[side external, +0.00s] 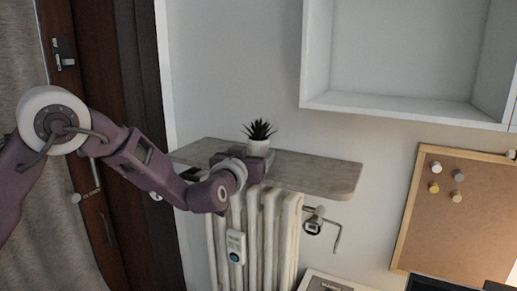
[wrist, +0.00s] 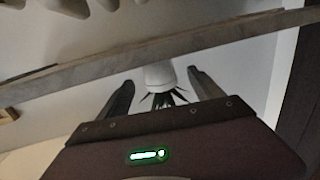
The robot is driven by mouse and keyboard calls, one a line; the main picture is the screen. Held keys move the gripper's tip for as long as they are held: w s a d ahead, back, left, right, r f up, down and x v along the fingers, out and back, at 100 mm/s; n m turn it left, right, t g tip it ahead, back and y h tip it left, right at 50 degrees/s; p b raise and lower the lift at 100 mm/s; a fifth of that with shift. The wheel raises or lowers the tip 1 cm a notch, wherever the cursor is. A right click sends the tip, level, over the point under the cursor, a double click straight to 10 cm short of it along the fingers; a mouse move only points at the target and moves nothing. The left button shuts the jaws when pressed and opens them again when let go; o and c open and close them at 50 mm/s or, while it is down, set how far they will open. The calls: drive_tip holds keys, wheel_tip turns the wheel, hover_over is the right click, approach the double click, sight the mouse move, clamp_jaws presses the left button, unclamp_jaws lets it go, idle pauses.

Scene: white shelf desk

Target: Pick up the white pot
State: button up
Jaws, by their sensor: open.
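The white pot (side external: 258,148) stands upright on the wooden shelf, with a dark spiky plant (side external: 260,129) in it. In the wrist view, which looks upside down, the pot (wrist: 159,74) shows between the two dark fingers of my gripper (wrist: 160,78), with the plant's leaves (wrist: 163,98) towards the palm. The fingers are apart, with a gap visible on both sides of the pot. In the side external view my gripper is right at the pot, low against the shelf, and partly hides its base.
The shelf board (side external: 318,172) sits over a white radiator (side external: 265,220) with a valve (side external: 314,222). The shelf's right part is bare. A white wall cabinet (side external: 405,104) hangs above to the right, and a cork board (side external: 464,215) is below it.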

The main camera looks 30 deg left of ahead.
sight(256, 149)
drive_tip(key=x, duration=0.5)
drive_tip(key=shift+w, duration=0.4)
drive_tip(key=shift+r, duration=0.1)
drive_tip(key=c, duration=1.6)
